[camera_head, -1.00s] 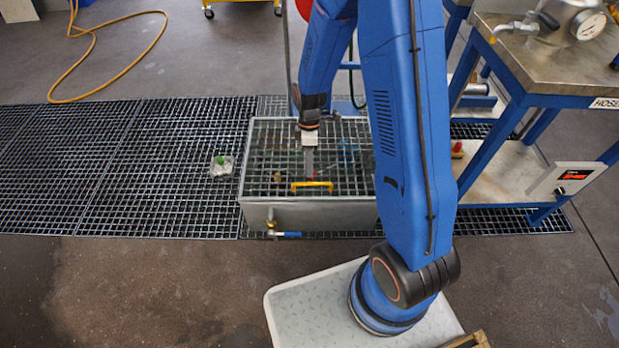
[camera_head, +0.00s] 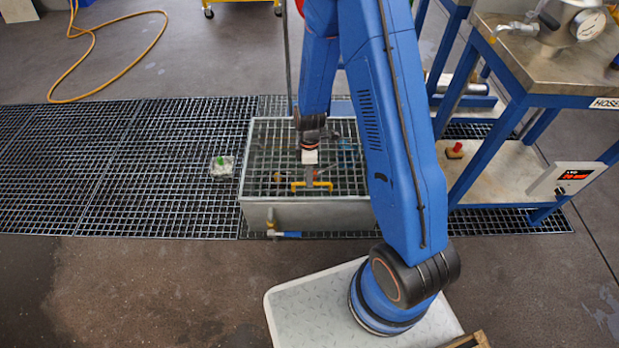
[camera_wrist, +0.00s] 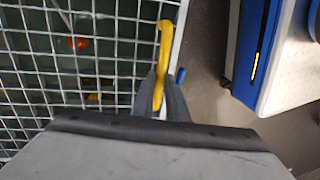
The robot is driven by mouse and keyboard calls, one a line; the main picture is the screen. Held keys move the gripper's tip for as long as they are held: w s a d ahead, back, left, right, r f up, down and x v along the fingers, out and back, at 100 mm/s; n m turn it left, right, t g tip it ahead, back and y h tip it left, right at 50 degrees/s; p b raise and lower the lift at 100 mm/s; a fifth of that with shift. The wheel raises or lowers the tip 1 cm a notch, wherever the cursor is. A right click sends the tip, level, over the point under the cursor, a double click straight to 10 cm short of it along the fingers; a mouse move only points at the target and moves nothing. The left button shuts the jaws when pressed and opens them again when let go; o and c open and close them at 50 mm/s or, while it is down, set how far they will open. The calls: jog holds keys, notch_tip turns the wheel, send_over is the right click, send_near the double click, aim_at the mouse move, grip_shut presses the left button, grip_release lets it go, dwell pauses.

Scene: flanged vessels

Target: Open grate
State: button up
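The grate (camera_head: 262,160) is a metal mesh lying flat over a grey metal box (camera_head: 340,216) and appears closed; its mesh also shows in the wrist view (camera_wrist: 100,48). A yellow handle (camera_head: 298,185) stands at the grate's near edge. My gripper (camera_head: 309,183) reaches down from above to this handle. In the wrist view, the handle (camera_wrist: 165,45) runs between the two dark fingers of my gripper (camera_wrist: 159,98). The fingers sit close on either side of it; whether they press on it cannot be told.
A valve with a blue lever (camera_head: 287,235) sticks out low on the box's front. A small clear object with a green top (camera_head: 221,164) lies on the floor grating (camera_head: 120,170) to the left. A blue-framed bench (camera_head: 540,95) stands at right.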

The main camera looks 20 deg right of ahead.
grip_shut()
jog(key=shift+r, duration=0.1)
